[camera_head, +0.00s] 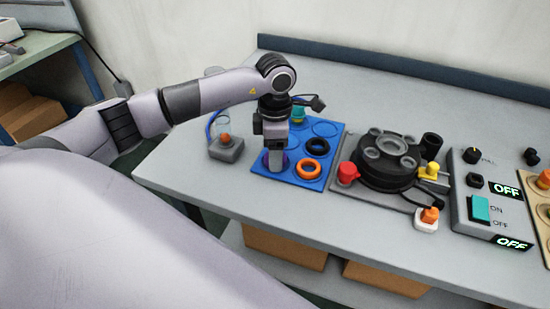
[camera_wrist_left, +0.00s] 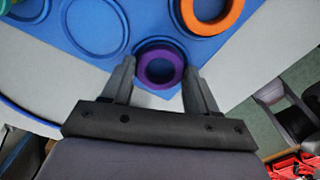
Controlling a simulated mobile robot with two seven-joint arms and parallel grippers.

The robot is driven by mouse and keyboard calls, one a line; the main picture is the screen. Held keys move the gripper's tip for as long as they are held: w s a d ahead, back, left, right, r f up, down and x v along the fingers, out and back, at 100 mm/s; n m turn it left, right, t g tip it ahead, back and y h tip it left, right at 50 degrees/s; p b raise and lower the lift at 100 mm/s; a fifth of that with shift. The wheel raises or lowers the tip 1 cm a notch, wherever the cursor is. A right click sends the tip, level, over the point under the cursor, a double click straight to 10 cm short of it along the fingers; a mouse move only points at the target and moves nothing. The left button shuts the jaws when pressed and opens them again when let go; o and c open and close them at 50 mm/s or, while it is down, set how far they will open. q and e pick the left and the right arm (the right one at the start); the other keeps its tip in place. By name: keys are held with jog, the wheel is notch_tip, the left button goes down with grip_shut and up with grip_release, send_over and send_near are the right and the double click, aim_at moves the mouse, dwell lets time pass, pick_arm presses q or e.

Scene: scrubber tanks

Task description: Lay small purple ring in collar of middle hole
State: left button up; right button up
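The small purple ring (camera_wrist_left: 160,68) lies at the corner of a blue tray (camera_head: 319,185), in a round recess. In the head view my left gripper (camera_head: 276,168) points down over it and hides most of it. In the left wrist view the fingers (camera_wrist_left: 159,72) are open, one on each side of the ring; I cannot tell whether they touch it. A black round tank top (camera_head: 388,180) with several ports stands right of the tray. Its middle hole (camera_head: 392,148) has a raised grey collar and shows no ring. My right gripper is not in view.
An orange ring (camera_head: 312,170) and a black ring (camera_head: 316,146) lie in the tray. A red knob (camera_head: 347,173) and a yellow fitting (camera_head: 430,172) flank the tank. A grey button box (camera_head: 226,148) stands left, a switch panel (camera_head: 490,208) right. The bench front is clear.

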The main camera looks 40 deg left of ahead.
pick_arm(q)
jog(key=c, duration=0.7)
jog(key=shift+o, duration=0.2)
jog(key=shift+r+p, duration=1.65)
jog(key=shift+r, duration=0.9)
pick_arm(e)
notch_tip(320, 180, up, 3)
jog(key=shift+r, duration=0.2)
pick_arm(q)
jog(key=shift+d, duration=0.1)
